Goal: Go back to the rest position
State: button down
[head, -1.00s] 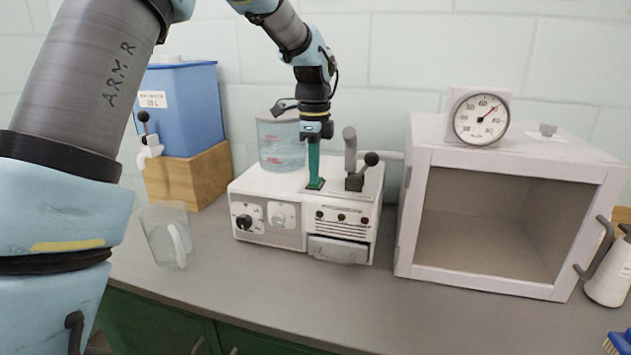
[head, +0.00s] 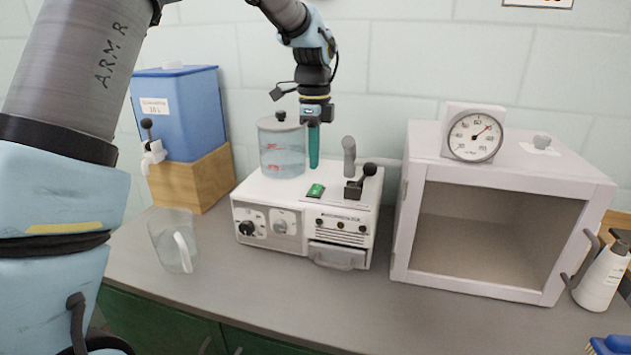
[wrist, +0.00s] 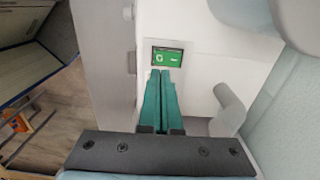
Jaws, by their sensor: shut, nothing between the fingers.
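My gripper (head: 313,160) has teal fingers, pointing down and pressed together with nothing between them. It hangs above the white machine (head: 270,241), clear of its top. In the wrist view the shut fingers (wrist: 159,75) point toward a small green switch (wrist: 166,58) on the machine's white top. The same green switch (head: 316,190) shows below the fingertips in the head view.
A clear tank (head: 282,155) stands left of my gripper. A grey spout (head: 349,157) and a black lever (head: 361,180) are to its right. A glass jug (head: 168,250), a blue container (head: 195,115) and a white cabinet (head: 400,255) with a dial (head: 474,137) stand around.

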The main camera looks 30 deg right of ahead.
jog(key=shift+r, duration=0.4)
jog(key=w+a+f+n, duration=0.1)
jog(key=a+f+n, duration=0.2)
jog(key=a+n, duration=1.35)
jog(key=s+a+f+n, duration=0.2)
jog(key=s+a+n, duration=0.2)
jog(key=a, duration=0.6)
jog(key=s+a+f+n+t, duration=0.1)
jog(key=s+a+n, duration=0.4)
jog(key=a, duration=0.6)
jog(key=shift+f+t, duration=0.3)
jog(key=shift+f, duration=0.2)
jog(key=shift+w, duration=0.1)
